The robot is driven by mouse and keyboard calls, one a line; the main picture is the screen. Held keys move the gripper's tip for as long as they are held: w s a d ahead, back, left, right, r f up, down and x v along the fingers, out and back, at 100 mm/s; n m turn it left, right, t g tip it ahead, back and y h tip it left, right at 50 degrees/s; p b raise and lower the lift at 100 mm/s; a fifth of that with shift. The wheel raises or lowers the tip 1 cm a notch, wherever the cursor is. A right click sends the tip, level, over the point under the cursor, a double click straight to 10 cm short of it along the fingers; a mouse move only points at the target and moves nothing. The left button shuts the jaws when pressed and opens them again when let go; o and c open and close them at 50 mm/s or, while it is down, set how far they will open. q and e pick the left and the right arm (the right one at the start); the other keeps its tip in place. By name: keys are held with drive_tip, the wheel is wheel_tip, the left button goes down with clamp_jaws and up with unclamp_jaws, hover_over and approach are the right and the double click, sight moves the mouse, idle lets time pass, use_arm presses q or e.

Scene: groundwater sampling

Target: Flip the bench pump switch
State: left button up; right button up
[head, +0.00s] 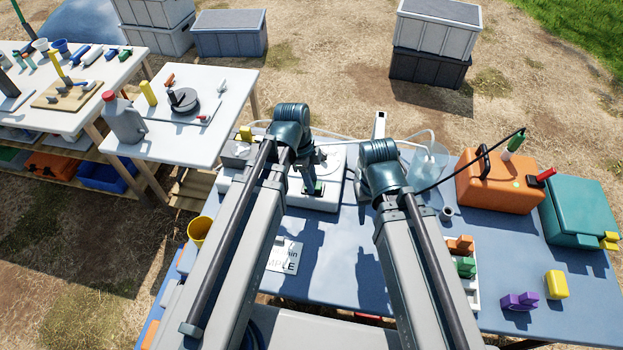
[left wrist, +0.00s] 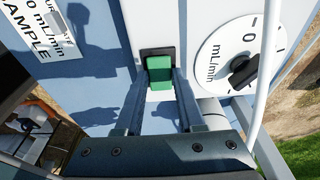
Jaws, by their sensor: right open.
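The bench pump (head: 326,203) is a white box on the blue table, partly hidden behind my left arm. Its green switch (head: 314,188) sits in a dark frame and also shows in the left wrist view (left wrist: 159,72). My left gripper (head: 311,180) is over the switch. In the left wrist view its fingers (left wrist: 161,82) are apart, one to each side of the green switch; whether they touch it I cannot tell. My right gripper (head: 364,190) is open right of the pump, its fingers mostly hidden by its wrist.
A flow dial (left wrist: 244,68) with a black knob is on the pump beside the switch. A clear beaker (head: 428,165) and an orange case (head: 497,182) stand to the right. A sample card (head: 284,256) lies in front.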

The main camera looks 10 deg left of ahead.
use_arm(q)
drive_tip(key=o, duration=0.4)
use_arm(e)
drive_tip(key=shift+r, duration=0.1)
use_arm(q)
drive_tip(key=a+r+p, duration=0.1)
drive_tip(key=r+p, duration=0.8)
drive_tip(key=a+r+p, duration=0.1)
drive_tip(key=r+p, duration=0.3)
drive_tip(key=shift+a+r+p, duration=0.3)
use_arm(e)
wheel_tip(320, 180, up, 13)
drive_tip(key=shift+r, duration=0.2)
use_arm(q)
drive_tip(key=s+d+n+y, duration=0.1)
drive_tip(key=s+d+n, duration=0.1)
drive_tip(key=n, duration=0.2)
drive_tip(key=s+d+n+y, duration=0.1)
drive_tip(key=s+d+n, duration=0.2)
drive_tip(key=n, duration=0.2)
drive_tip(key=s+d+n+y, duration=0.1)
drive_tip(key=s+d+n, duration=0.1)
drive_tip(key=n, duration=0.3)
drive_tip(key=shift+s+d+f, duration=0.15)
drive_tip(key=shift+s+d, duration=0.15)
